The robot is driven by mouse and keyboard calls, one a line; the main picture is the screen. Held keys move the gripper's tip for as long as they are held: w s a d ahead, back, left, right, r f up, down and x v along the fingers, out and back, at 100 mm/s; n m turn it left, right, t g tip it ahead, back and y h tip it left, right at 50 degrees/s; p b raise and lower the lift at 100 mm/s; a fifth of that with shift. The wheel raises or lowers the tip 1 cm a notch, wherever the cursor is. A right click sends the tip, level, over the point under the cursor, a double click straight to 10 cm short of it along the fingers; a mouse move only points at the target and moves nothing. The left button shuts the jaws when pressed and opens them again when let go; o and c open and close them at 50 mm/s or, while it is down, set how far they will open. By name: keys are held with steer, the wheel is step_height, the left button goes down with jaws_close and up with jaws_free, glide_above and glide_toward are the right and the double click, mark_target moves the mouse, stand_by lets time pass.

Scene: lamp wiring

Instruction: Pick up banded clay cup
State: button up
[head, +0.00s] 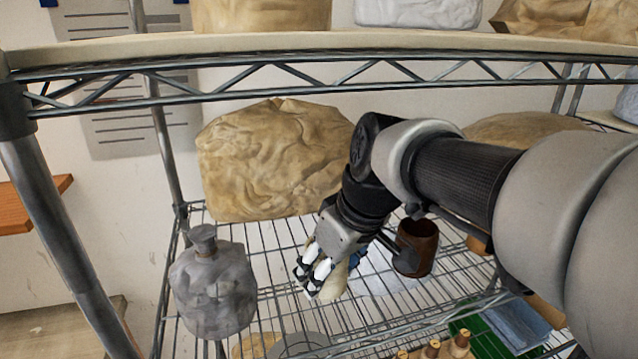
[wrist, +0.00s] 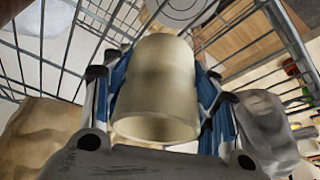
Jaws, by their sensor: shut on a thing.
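The banded clay cup (wrist: 157,88) is pale cream with soft darker bands. In the wrist view it fills the space between the blue-padded fingers of my gripper (wrist: 160,95), its rim towards the camera. In the head view my gripper (head: 318,272) reaches down over the wire shelf, and part of the cup (head: 334,284) shows beside the fingers. The fingers are shut on the cup from both sides. The rest of it is hidden behind them. I cannot tell whether its base touches the wires.
A dark brown cup (head: 418,244) stands right of my gripper. A grey jug (head: 212,288) stands at the left. An upper shelf edge (head: 300,78) runs across above my arm.

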steer(key=c, duration=0.5)
steer(key=shift+r, duration=0.1)
